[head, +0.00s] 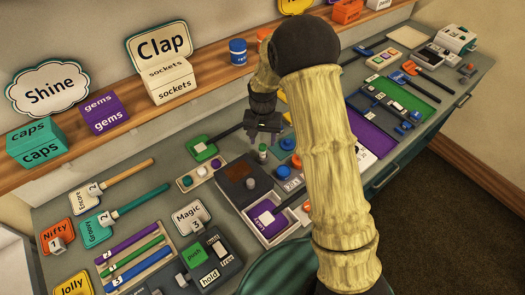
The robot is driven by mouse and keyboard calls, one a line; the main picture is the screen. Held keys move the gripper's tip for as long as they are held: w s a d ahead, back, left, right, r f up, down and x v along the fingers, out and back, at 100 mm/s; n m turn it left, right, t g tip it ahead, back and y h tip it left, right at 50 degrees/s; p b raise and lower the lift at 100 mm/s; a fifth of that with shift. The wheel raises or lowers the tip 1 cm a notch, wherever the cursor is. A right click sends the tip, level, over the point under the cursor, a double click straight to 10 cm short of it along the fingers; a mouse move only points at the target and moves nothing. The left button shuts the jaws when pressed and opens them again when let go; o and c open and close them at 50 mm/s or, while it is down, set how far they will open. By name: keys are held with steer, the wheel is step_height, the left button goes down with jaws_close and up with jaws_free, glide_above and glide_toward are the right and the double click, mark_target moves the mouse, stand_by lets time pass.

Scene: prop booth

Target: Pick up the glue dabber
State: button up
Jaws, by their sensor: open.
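My gripper (264,136) is dark and points down over the middle of the bench, with its fingers apart and nothing visible between them. A small upright cylinder (262,153), green with a pale top, stands just below the fingers and looks apart from them. It may be the glue dabber, but it is too small to tell for sure. My pale arm crosses the picture to the right of it and hides part of the bench behind.
A dark box with a grey knob (251,183) and an open tray (271,222) lie in front of the cylinder. A green card (203,149) with a dark handle lies to the left. A shelf (118,115) with signs and boxes runs along the wall.

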mark_target(263, 146)
steer(key=shift+f, duration=0.5)
steer(key=shift+f, duration=0.1)
steer(key=shift+f+p, duration=1.2)
steer(key=shift+f, duration=1.3)
jaws_close()
